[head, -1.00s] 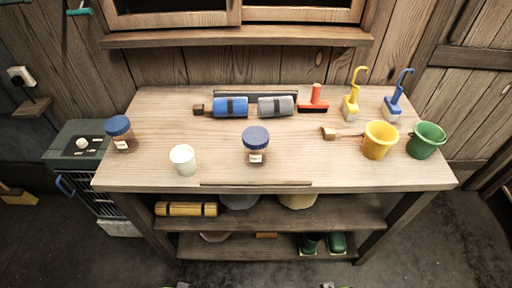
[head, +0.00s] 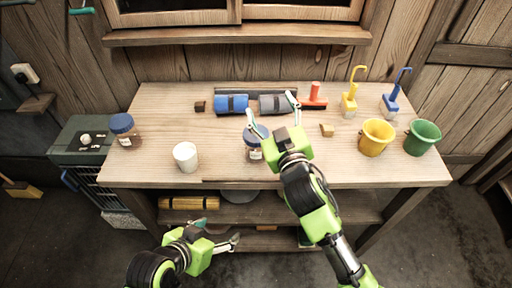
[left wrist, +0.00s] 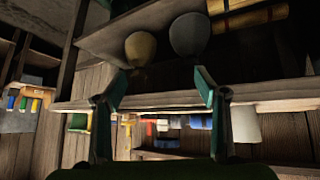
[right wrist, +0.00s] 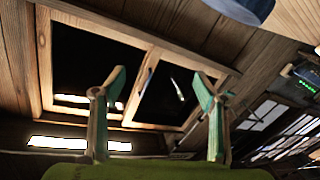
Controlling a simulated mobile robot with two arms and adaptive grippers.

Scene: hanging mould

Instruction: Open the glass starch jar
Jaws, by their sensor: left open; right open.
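Two glass jars with blue lids stand upright on the workbench, one in the middle (head: 252,152) and one at the left end (head: 126,137). Their labels are too small to read. My right gripper (head: 271,108) is open and empty, above the bench by the middle jar, partly covering that jar in the head view. A blue round lid (right wrist: 242,8) shows at the top edge of the right wrist view, outside the open fingers. My left gripper (head: 217,232) is open and empty, low in front of the bench, facing the lower shelves.
A white cup (head: 185,157) stands between the jars. Blue and grey rollers (head: 232,103) lie behind. A yellow bucket (head: 376,138), a green bucket (head: 422,138) and brushes stand right. The bench (head: 150,105) has free room around the middle jar.

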